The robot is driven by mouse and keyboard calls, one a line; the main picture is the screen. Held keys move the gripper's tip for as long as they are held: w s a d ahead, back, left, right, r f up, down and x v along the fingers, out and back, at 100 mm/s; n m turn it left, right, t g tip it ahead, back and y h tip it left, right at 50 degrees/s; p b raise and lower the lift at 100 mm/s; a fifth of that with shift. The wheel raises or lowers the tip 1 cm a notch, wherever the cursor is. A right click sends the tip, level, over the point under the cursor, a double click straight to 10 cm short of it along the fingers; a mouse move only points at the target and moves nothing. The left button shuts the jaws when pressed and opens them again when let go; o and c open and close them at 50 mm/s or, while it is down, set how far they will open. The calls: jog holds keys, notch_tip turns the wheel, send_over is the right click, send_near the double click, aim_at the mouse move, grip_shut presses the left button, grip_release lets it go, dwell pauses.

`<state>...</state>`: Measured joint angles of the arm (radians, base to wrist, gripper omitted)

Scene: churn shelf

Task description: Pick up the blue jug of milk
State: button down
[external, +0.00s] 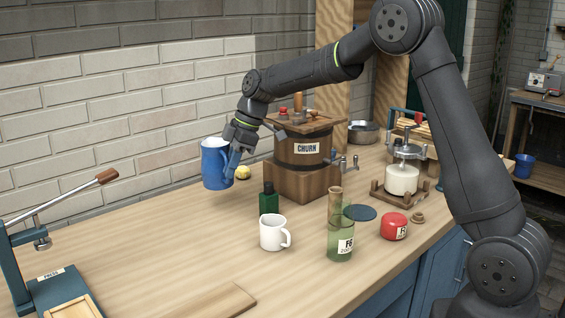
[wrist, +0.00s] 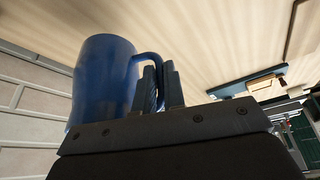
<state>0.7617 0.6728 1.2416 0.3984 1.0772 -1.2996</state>
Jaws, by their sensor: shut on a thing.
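The blue jug (external: 214,165) is in the external view at the left of the churn, with white at its top that looks like milk. It is upright or nearly so and appears raised above the counter. My gripper (external: 236,152) is at its right side, shut on its handle. In the wrist view the jug (wrist: 103,82) fills the left, and its handle runs between the two fingers of my gripper (wrist: 160,85). The jug's inside is hidden in the wrist view.
The wooden churn (external: 305,150) stands right of the jug, with a yellow lemon-like thing (external: 242,172) between. A green bottle (external: 269,200), white mug (external: 272,233), green glass (external: 340,240) and red tin (external: 394,226) stand nearer. A press (external: 50,285) is at left. The front-left counter is mostly clear.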

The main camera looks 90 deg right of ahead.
jog(key=s+d+r, duration=0.3)
jog(key=s+r, duration=0.1)
jog(key=s, duration=0.1)
jog(key=shift+s, duration=0.4)
jog(key=shift+s, duration=0.1)
jog(key=shift+a, duration=0.1)
dwell(2.3)
